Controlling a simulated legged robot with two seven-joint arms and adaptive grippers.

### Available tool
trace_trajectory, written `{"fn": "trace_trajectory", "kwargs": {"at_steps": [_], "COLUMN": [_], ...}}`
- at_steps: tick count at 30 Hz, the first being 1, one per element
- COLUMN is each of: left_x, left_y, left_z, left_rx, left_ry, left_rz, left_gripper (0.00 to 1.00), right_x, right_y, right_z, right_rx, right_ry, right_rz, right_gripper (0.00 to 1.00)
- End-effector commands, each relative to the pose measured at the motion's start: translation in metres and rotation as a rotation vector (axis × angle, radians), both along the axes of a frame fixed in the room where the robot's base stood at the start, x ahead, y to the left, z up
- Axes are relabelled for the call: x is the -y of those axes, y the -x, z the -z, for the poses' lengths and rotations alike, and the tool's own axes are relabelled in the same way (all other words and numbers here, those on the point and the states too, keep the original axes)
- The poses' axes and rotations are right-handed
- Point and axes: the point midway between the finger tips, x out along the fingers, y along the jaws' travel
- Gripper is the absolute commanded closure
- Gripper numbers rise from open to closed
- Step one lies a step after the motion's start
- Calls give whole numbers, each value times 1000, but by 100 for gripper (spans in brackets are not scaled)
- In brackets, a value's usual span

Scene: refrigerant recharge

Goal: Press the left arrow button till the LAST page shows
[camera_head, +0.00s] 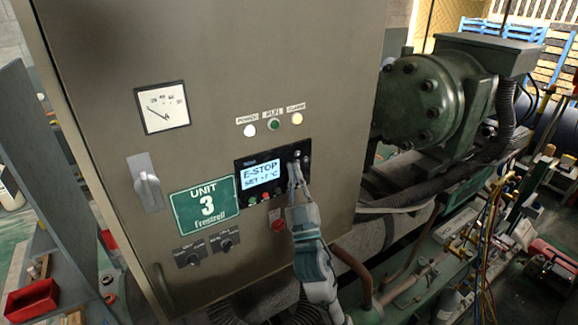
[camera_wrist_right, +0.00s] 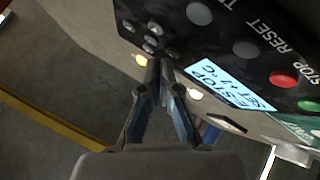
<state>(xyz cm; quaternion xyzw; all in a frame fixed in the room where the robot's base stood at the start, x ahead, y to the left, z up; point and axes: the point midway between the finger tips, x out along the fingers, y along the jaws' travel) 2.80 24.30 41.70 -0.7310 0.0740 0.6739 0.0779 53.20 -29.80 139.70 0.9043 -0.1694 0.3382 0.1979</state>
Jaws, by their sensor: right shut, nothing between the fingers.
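The control panel (camera_head: 273,172) is a black plate on the grey cabinet door. Its lit display (camera_head: 260,174) reads "E-STOP" with a smaller line that looks like "SET" and a °C value. A cluster of small round grey arrow buttons (camera_wrist_right: 150,40) sits beside the display (camera_wrist_right: 232,84); their arrow marks are too small to read. My right gripper (camera_head: 296,168) is shut and empty, its fingertips at this cluster. In the right wrist view the fingertips (camera_wrist_right: 158,64) overlap the cluster's edge; whether they touch a button, and which, I cannot tell. My left gripper is not in view.
Green and red buttons (camera_wrist_right: 284,80) lie near the display. A red knob (camera_head: 277,222) is below the panel, and indicator lamps (camera_head: 274,124) are above. A green "UNIT 3" plate (camera_head: 206,209) is to the left. Green machinery (camera_head: 430,95) and hoses stand at the right.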

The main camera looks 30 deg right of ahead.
Motion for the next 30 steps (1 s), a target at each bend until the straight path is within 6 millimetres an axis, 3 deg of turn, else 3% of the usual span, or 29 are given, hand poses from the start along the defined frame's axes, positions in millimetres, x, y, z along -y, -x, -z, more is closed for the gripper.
{"fn": "trace_trajectory", "kwargs": {"at_steps": [30], "left_x": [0], "left_y": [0], "left_z": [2], "left_rx": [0], "left_ry": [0], "left_rz": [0], "left_gripper": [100], "right_x": [-1], "right_y": [-8], "right_z": [-1], "right_rx": [2], "right_ry": [2], "right_rz": [0], "right_gripper": [100]}}
